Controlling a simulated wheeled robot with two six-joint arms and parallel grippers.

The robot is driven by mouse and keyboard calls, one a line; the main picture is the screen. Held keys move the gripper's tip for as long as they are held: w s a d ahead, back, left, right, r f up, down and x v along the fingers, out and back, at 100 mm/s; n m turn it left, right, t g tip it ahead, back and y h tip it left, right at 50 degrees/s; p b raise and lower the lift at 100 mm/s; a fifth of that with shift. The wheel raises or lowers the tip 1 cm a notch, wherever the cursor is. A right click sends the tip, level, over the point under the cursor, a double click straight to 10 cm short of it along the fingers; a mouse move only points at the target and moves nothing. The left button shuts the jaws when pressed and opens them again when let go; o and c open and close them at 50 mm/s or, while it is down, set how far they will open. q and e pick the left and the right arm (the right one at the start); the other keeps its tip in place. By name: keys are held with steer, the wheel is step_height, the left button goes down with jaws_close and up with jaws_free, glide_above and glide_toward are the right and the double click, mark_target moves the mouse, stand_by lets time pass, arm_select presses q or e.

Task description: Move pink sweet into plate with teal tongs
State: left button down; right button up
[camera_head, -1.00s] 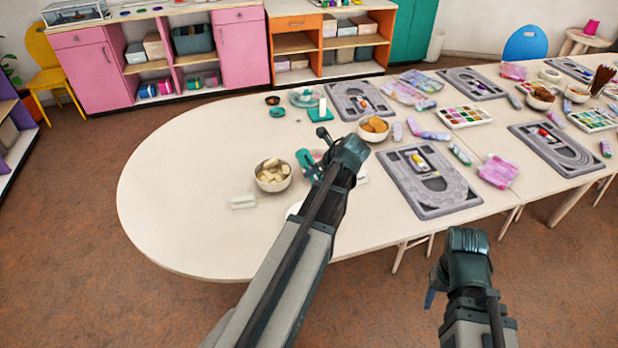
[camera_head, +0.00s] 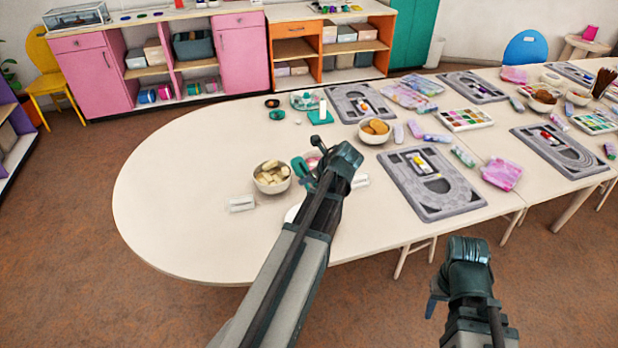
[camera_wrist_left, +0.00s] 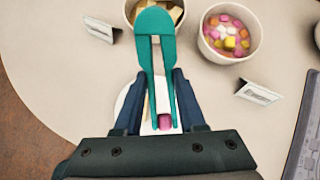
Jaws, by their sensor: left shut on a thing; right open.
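The teal tongs (camera_wrist_left: 156,40) are held in my left gripper (camera_wrist_left: 160,88), which is shut on them. In the left wrist view a pink sweet (camera_wrist_left: 165,122) shows between the tong tips, over the white plate (camera_wrist_left: 122,100). I cannot tell whether the sweet touches the plate. The plate is mostly hidden under the gripper; a sliver of it shows in the head view (camera_head: 291,214). A white bowl of mixed sweets (camera_wrist_left: 204,42) stands at the upper right of the wrist view. My right gripper (camera_head: 432,303) is open and empty, off the table's front edge.
A bowl of pale pieces (camera_head: 260,187) stands left of my left gripper. Small white cards (camera_head: 241,204) stand close by. A bowl of biscuits (camera_head: 363,136) and grey bead boards (camera_head: 462,209) lie to the right. The table's left end is clear.

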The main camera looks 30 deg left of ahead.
arm_select(q)
step_height(320, 180, down, 7)
steer(key=b, duration=0.5)
steer(key=shift+r+b, duration=0.2)
steer(key=shift+b, duration=0.15)
steer(key=c, duration=1.1)
jaws_free()
steer(key=shift+r, duration=0.1)
step_height(320, 180, up, 10)
steer(key=p, duration=1)
